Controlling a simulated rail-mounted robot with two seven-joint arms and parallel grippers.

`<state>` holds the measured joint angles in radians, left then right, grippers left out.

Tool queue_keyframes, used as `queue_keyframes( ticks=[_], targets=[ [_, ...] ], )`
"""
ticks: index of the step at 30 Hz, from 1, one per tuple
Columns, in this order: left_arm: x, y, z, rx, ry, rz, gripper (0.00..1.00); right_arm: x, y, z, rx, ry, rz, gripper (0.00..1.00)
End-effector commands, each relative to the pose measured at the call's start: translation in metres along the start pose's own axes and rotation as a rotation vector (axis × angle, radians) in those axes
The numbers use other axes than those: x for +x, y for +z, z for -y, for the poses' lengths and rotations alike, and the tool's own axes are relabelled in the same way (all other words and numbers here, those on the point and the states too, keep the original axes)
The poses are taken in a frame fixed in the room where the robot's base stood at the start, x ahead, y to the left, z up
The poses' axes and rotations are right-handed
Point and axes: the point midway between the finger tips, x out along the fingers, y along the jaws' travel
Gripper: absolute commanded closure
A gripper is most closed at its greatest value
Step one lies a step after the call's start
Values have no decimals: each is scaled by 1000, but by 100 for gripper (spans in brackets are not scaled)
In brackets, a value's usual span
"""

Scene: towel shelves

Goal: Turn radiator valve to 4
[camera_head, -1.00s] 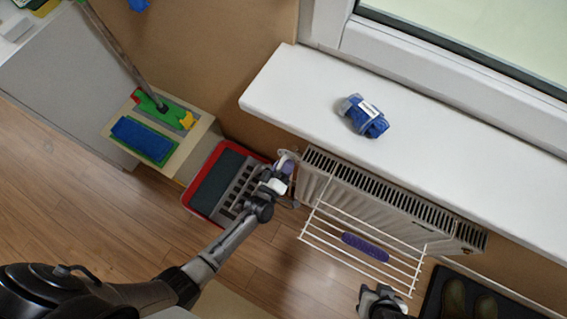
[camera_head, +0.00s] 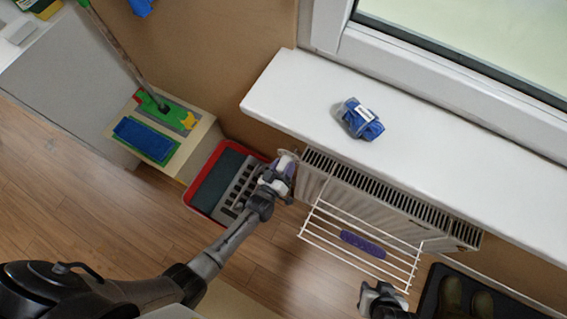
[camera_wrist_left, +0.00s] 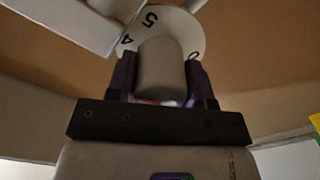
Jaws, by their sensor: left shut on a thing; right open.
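The radiator (camera_head: 385,203) hangs under the white windowsill. Its valve is at the left end, where my left gripper (camera_head: 287,165) is. In the left wrist view my left gripper (camera_wrist_left: 162,85) is shut on the grey valve knob (camera_wrist_left: 161,65), one dark finger on each side. A white dial (camera_wrist_left: 184,28) behind the knob shows 4, 5 and 0; the 4 is at the left, the 5 at the top left, the 0 at the right. Other numbers are hidden. My right gripper (camera_head: 381,292) is open and empty at the bottom, below the drying rack.
A white wire rack (camera_head: 330,238) with a purple cloth (camera_head: 363,244) hangs on the radiator's front. A red-rimmed tray (camera_head: 190,196) stands left of the valve. A dark shoe tray (camera_head: 431,301) is at the bottom right.

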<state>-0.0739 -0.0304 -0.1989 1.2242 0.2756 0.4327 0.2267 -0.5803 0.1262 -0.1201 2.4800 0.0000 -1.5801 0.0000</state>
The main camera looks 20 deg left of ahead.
Motion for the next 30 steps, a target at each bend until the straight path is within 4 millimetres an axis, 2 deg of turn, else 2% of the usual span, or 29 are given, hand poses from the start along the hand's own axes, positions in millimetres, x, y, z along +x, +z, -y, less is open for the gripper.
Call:
queue_keyframes(
  ticks=[8,9,16,25,30],
  targets=[
    [0,0,0,-1,1,-1,76,0,0,2,6,-5,-1,57],
    [0,0,0,-1,0,-1,49,0,0,2,7,-5,-1,57],
    [0,0,0,-1,0,-1,27,0,-1,3,10,-8,-1,57],
    [-3,0,0,-1,0,1,27,-1,-1,3,9,-7,-1,57],
    [-24,-1,-1,-1,-1,2,27,-6,-2,1,5,-4,-1,57]
  ],
)
